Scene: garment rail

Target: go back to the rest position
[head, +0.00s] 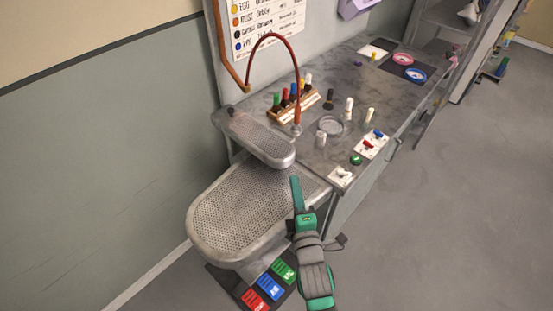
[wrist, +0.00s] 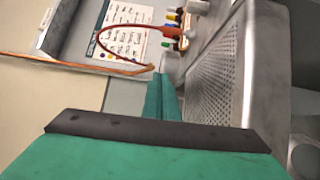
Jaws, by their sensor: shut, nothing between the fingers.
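My gripper (head: 295,181) is green, at the end of my green and grey arm, in the lower middle of the head view. Its fingers are shut with nothing between them. They are over or beside the right end of the large perforated grey board (head: 235,205); I cannot tell the exact height. In the wrist view my gripper (wrist: 163,80) points ahead with its fingers together, and the perforated board (wrist: 215,80) lies to its right.
A smaller padded board (head: 262,138) stands above the large one. A red hose (head: 272,36) arches over the grey worktop (head: 300,140), which holds several bottles and switches. Coloured pedals (head: 270,283) lie on the floor below. Open floor (head: 460,200) is at the right.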

